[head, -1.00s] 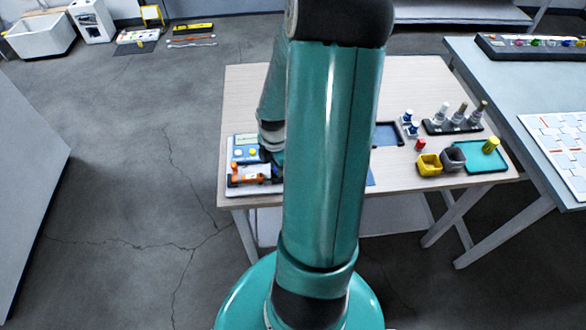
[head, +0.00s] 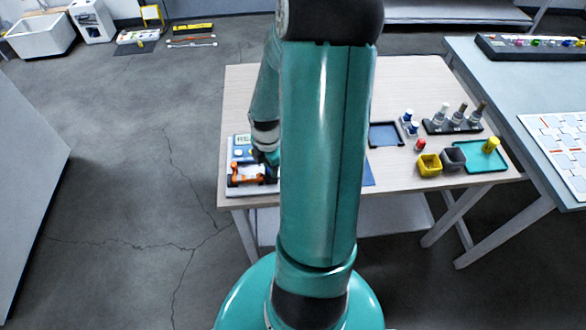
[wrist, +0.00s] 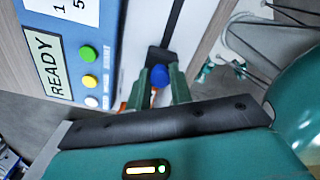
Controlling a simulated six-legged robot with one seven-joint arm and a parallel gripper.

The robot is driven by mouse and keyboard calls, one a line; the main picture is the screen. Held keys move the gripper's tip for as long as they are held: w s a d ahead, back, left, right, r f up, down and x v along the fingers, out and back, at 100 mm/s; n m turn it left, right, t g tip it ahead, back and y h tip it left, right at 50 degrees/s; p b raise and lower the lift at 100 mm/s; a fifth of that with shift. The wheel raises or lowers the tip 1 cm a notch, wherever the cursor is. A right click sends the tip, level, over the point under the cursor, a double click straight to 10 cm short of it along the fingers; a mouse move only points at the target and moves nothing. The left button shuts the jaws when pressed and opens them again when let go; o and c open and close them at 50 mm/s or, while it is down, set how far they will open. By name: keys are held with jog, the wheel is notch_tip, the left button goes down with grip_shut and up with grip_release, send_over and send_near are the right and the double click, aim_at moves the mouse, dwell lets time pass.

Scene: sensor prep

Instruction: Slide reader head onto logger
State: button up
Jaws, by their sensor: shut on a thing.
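The logger (head: 237,155) is a blue panel at the left end of the wooden table. In the wrist view the logger (wrist: 107,65) shows a READY display and green, yellow and white buttons. A pale strip with a dark slot runs beside it. My gripper (head: 269,159) is low over the logger's right side. In the wrist view my gripper (wrist: 160,84) is shut on a small blue-topped piece (wrist: 160,75), apparently the reader head, by the slot's lower end. Its underside and contact with the logger are hidden. An orange part (head: 246,179) lies at the logger's front.
My arm hides the table's middle. To its right are a dark-rimmed blue tray (head: 385,134), yellow bin (head: 429,164), grey bin (head: 453,158), teal tray (head: 487,165) and a bottle rack (head: 452,127). A grey table (head: 500,80) stands at the right.

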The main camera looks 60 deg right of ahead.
jog(key=shift+d, duration=0.1)
jog(key=o, duration=0.7)
jog(key=shift+r, duration=0.15)
jog(key=shift+r, duration=3.35)
jog(key=shift+r, duration=0.1)
